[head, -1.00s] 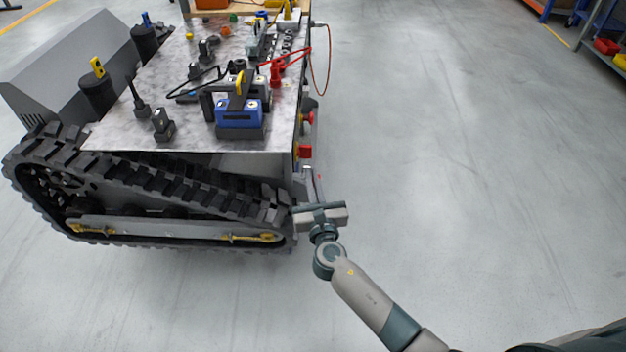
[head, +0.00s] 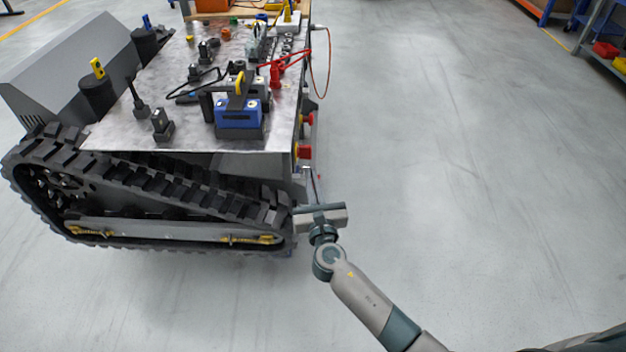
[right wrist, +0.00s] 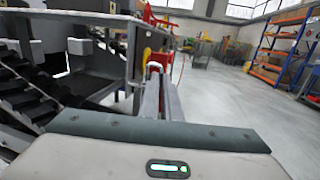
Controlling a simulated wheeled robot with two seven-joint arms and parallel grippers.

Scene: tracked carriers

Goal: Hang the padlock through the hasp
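My right gripper (head: 313,177) is at the near right corner of the tracked carrier (head: 190,135), low beside the track. In the right wrist view the fingers (right wrist: 161,88) point forward along the carrier's side and look close together. A small red and yellow part shows at their tips, and I cannot tell whether it is held or behind them. Red parts (head: 304,151) sit on the carrier's right side, above the gripper in the head view. I cannot make out for certain which part is the padlock or the hasp. My left gripper is not in view.
The carrier's grey deck (head: 110,138) holds a blue block (head: 238,117), a red clamp-like part (head: 276,74) and several dark fittings. A red cable (head: 328,70) loops off its right edge. Shelving (head: 606,45) stands far right. The floor right of the carrier is clear.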

